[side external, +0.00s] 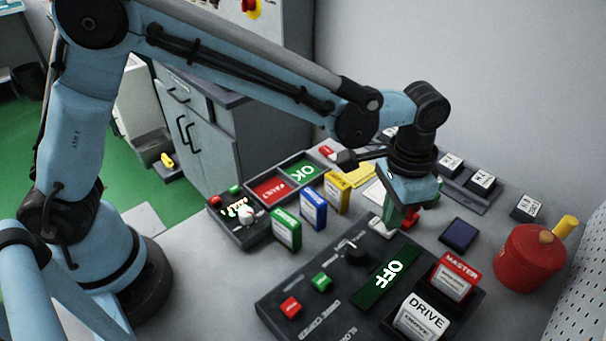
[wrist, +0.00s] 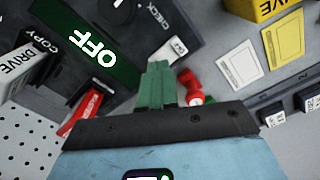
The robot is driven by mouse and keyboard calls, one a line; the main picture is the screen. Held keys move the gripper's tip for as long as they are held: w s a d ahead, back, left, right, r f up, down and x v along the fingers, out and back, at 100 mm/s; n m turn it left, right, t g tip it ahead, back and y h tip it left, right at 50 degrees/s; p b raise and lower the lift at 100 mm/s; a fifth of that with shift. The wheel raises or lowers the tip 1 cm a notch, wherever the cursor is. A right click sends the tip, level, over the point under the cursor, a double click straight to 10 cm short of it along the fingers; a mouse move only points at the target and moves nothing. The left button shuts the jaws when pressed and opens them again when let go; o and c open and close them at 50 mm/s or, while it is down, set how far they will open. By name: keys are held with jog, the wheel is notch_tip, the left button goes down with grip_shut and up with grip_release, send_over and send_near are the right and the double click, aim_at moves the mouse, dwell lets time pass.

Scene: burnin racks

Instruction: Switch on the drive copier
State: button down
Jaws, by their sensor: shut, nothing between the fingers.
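The drive copier (side external: 325,301) is a dark panel on the bench. Its green display (side external: 388,277) reads OFF, and this display also shows in the wrist view (wrist: 90,45). It has a red button (side external: 291,307), a green button (side external: 320,282) and a dark knob (side external: 356,253). A red MASTER drive (side external: 455,277) and a white DRIVE unit (side external: 421,317) stand in its slots. A small white labelled part (wrist: 172,51) is at the copier's far edge. My gripper (side external: 392,225), with green fingers (wrist: 158,80), is shut and empty above that edge, beside the white part.
A red object (wrist: 192,88) is close beside my fingers. Green (side external: 287,229), blue (side external: 313,208) and yellow (side external: 337,192) boxes stand left of the copier. A red can (side external: 528,259) stands at right. A smaller control box (side external: 240,217) and FAULT/OK trays (side external: 270,189) are at back left.

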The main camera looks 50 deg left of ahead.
jog(key=shift+f, duration=0.6)
dwell(0.3)
jog(key=shift+r, duration=3.5)
jog(key=s+a+r+n+t+h, duration=0.1)
jog(key=a+r, duration=0.1)
jog(key=a, duration=0.4)
jog(key=s+a+r+n+t, duration=0.1)
jog(key=a+r+n+t, duration=0.1)
jog(key=a, duration=0.4)
jog(key=s+a+f+n+t, duration=0.1)
jog(key=s+a+t, duration=0.1)
jog(key=a, duration=0.4)
jog(key=s+a+f+n+t+y, duration=0.1)
jog(key=s+a+n+t, duration=0.1)
jog(key=s+a, duration=0.3)
jog(key=shift+s+a+f, duration=0.15)
jog(key=shift+s+a, duration=0.15)
jog(key=shift+a, duration=0.05)
